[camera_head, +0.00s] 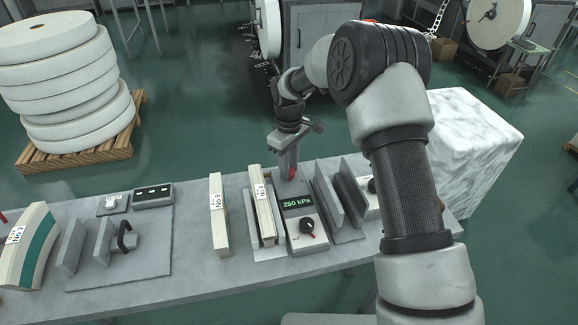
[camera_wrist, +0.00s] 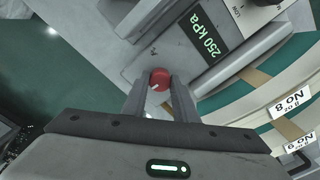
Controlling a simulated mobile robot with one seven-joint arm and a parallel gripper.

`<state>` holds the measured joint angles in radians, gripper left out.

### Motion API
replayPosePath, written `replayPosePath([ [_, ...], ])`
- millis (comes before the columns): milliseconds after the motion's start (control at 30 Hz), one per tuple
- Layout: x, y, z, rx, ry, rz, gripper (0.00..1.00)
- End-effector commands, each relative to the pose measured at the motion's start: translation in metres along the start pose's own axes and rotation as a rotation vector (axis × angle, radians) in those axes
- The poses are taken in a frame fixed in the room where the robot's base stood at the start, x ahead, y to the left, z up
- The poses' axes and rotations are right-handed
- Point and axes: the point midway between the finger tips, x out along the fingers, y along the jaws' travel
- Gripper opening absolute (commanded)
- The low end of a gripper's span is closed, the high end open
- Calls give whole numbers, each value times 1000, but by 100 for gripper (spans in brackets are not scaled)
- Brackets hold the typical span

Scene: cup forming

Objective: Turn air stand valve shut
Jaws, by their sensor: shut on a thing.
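The air stand (camera_head: 303,222) is a light grey box on the bench with a green display reading 250 kPa and a black knob (camera_head: 307,225). Its valve (camera_head: 291,173) is a small red part at the stand's far end. In the wrist view the red valve (camera_wrist: 159,78) sits between my fingertips, with a small pale mark on it. My gripper (camera_head: 288,165) points down over the far edge of the bench. In the wrist view my gripper (camera_wrist: 160,85) is shut on the valve. The fingers hide the valve's sides and stem.
Paper stacks labelled with numbers (camera_head: 219,215) stand left of the air stand, and grey upright plates (camera_head: 328,199) stand close on its right. A clamp fixture (camera_head: 123,238) and a small display box (camera_head: 153,196) are further left. A wrapped white block (camera_head: 470,135) stands behind my arm.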

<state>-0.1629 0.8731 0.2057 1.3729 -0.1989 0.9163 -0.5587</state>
Motion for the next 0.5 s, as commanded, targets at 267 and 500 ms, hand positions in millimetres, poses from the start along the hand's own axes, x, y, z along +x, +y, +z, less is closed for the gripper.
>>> replayPosePath([
  [267,-1,1,0,-87,2,2,4],
  [500,-1,1,-1,-105,2,2,4],
])
